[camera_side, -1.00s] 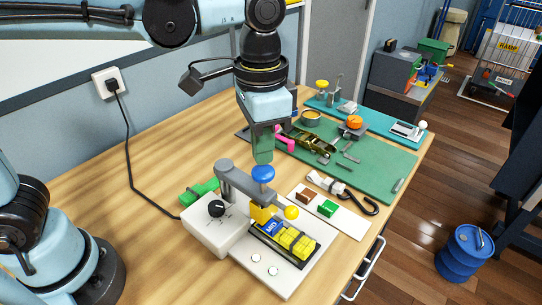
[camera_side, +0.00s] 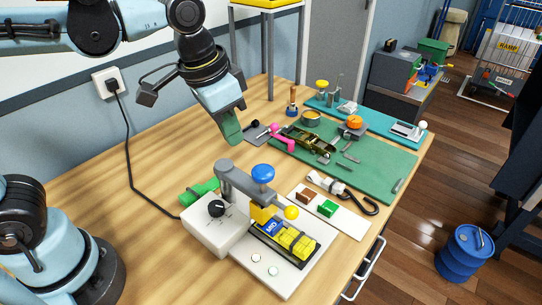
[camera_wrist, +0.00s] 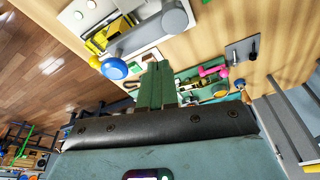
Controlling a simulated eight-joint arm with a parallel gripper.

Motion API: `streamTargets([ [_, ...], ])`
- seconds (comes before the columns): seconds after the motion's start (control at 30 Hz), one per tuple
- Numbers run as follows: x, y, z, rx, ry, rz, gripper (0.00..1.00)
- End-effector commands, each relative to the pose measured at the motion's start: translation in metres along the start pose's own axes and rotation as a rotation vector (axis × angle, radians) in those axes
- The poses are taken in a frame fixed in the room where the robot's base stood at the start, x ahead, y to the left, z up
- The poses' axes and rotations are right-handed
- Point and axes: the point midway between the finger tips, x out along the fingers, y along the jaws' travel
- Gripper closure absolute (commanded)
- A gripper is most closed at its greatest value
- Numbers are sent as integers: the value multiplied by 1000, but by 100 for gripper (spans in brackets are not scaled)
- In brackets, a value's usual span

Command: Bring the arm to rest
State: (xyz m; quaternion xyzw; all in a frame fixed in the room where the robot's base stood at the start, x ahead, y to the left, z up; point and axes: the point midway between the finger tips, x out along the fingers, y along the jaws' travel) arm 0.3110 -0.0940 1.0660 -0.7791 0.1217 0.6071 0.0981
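My gripper (camera_side: 232,130) hangs tilted above the wooden table (camera_side: 165,150), behind the white press machine and to the left of the green mat. Its green fingers also show in the wrist view (camera_wrist: 155,85), side by side with no gap between them. I see nothing held. The gripper is clear of the table and touches nothing that I can see.
The white machine (camera_side: 207,237) has a blue knob (camera_side: 262,174) and a tray of yellow and blue blocks. A white card (camera_side: 345,222) bears brown and green blocks. Tools and a pink-handled item (camera_side: 282,140) lie around the green mat (camera_side: 375,168). A yellow-topped stand rises behind.

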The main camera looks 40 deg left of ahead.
Motion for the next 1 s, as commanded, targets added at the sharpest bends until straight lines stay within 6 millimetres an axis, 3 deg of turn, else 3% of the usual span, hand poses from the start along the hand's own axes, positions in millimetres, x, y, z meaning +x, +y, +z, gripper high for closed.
streamTargets([
  [0.03, 5, -16, 11, -51, 51, -14, 100],
  [0.2, 19, -54, 36, -182, 220, -67, 100],
  [0.4, 31, -78, 56, -271, 342, -116, 100],
  [1.0, 33, -83, 59, -289, 371, -128, 100],
])
